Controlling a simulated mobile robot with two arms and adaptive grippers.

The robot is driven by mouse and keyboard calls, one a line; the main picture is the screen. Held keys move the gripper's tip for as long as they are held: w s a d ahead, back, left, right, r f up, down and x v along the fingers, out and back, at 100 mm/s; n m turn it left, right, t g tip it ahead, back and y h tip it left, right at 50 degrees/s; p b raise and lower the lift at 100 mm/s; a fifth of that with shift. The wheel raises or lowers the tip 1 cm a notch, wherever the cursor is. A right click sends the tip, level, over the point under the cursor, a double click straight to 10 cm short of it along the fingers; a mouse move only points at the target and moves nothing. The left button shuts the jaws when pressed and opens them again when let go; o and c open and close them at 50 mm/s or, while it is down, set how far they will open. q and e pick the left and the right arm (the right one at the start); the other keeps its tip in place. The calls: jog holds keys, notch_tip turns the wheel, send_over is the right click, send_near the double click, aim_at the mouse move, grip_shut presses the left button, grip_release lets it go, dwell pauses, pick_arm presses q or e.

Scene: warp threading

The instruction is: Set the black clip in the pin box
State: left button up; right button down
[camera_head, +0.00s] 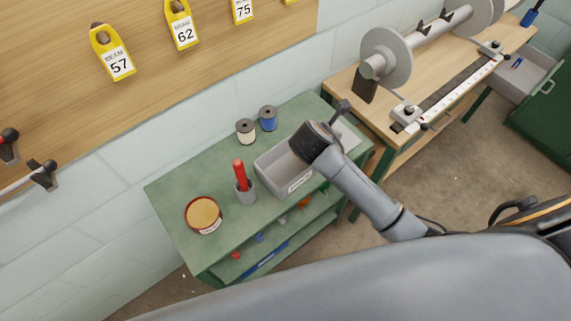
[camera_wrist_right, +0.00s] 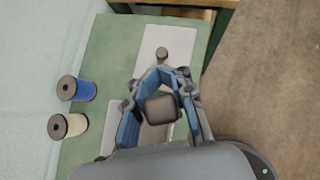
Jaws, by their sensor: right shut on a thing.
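The pin box is an open grey bin (camera_head: 285,178) with a white label, standing on the green bench. My right gripper (camera_wrist_right: 163,105) is above the bin, and my wrist covers the bin's right end in the head view. In the right wrist view its fingers are shut around a dark, rounded block, which appears to be the black clip (camera_wrist_right: 162,109). Part of the bin's pale wall (camera_wrist_right: 108,125) shows beside the left finger. The fingertips and clip are hidden behind my wrist in the head view. My left gripper is not in view.
A white spool (camera_head: 245,131) and a blue spool (camera_head: 268,118) stand behind the bin. A grey cup (camera_head: 245,193) with a red-handled tool and a round tin (camera_head: 203,214) stand to its left. A pale sheet (camera_wrist_right: 152,48) lies at the bench's other end.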

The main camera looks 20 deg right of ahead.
jog(key=a+f, duration=0.2)
jog(key=a, duration=0.2)
jog(key=w+a+f, duration=0.1)
jog(key=a+f, duration=0.2)
jog(key=a+f+p, duration=0.1)
jog(key=a+f, duration=0.2)
jog(key=a, duration=0.1)
jog(key=shift+w+a, duration=0.2)
jog(key=shift+a, duration=0.1)
jog(key=shift+a+f, duration=0.35)
jog(key=shift+f, duration=0.1)
notch_tip(320, 180, down, 3)
jog(key=shift+a+r+p, duration=0.1)
jog(key=shift+a+p, duration=0.05)
jog(key=shift+p, duration=0.15)
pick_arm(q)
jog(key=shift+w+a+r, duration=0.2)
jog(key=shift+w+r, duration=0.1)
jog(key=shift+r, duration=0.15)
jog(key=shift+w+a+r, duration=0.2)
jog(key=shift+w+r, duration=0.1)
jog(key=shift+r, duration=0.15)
pick_arm(e)
jog(key=shift+f, duration=0.3)
jog(key=shift+f, duration=0.1)
jog(key=c, duration=1.1)
grip_release()
jog(key=shift+c, duration=0.2)
